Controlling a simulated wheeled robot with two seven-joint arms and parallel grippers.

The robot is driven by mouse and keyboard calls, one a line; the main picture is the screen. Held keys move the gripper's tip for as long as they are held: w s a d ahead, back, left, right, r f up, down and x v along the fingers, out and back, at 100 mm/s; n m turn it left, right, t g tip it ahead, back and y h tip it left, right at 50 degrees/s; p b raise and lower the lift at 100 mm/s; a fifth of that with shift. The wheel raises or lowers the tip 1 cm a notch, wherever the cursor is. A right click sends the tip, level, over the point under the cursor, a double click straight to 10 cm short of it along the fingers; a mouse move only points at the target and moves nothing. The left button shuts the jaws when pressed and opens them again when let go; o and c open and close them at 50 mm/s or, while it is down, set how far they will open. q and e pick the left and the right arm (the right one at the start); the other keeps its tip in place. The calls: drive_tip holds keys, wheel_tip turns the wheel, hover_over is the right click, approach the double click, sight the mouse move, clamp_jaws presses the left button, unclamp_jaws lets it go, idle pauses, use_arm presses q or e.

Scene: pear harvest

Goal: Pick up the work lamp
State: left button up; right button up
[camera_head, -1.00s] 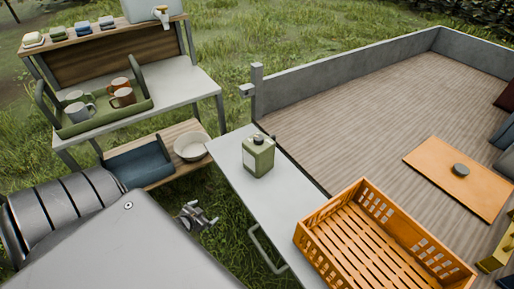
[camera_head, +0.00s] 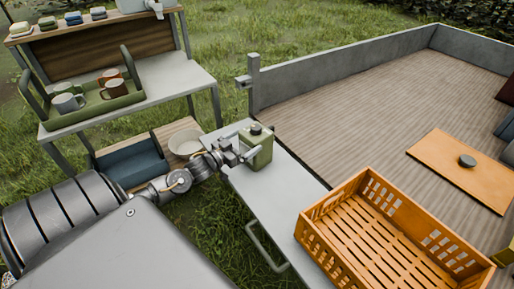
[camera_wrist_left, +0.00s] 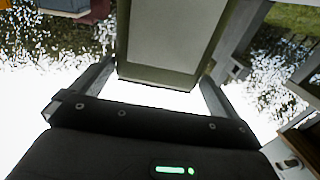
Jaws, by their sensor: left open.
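The work lamp (camera_head: 261,150) is a green box with a dark knob on top and a pale panel on one side. It stands upright on the narrow grey table. My left gripper (camera_head: 243,147) is open at the lamp's left side, with its fingers pointing at it. In the left wrist view the lamp (camera_wrist_left: 168,45) fills the upper middle, pale panel facing the camera. The open fingers of the left gripper (camera_wrist_left: 150,85) show to either side of its lower end; I cannot tell whether they touch it. My right gripper is not in view.
An orange crate (camera_head: 318,229) sits at the near end of the grey table (camera_head: 270,205). A shelf unit (camera_head: 180,84) with a green tray of mugs stands at left, with a white bowl (camera_head: 186,143) on its lower shelf. A wooden deck lies at right.

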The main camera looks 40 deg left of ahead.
sight(257, 134)
use_arm(q)
drive_tip(key=shift+w, duration=0.45)
drive_tip(key=shift+w+d, duration=0.1)
drive_tip(key=shift+w, duration=0.2)
drive_tip(key=shift+w+d+f, duration=0.1)
drive_tip(key=shift+w+d, duration=0.15)
drive_tip(key=shift+w, duration=0.95)
drive_tip(key=shift+w+d+f, duration=0.1)
drive_tip(key=shift+w+d, duration=0.1)
drive_tip(key=shift+w, duration=0.95)
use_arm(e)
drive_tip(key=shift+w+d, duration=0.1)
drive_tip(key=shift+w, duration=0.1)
use_arm(q)
drive_tip(key=shift+c, duration=0.4)
drive_tip(key=c, duration=1.7)
drive_tip(key=shift+r, duration=0.15)
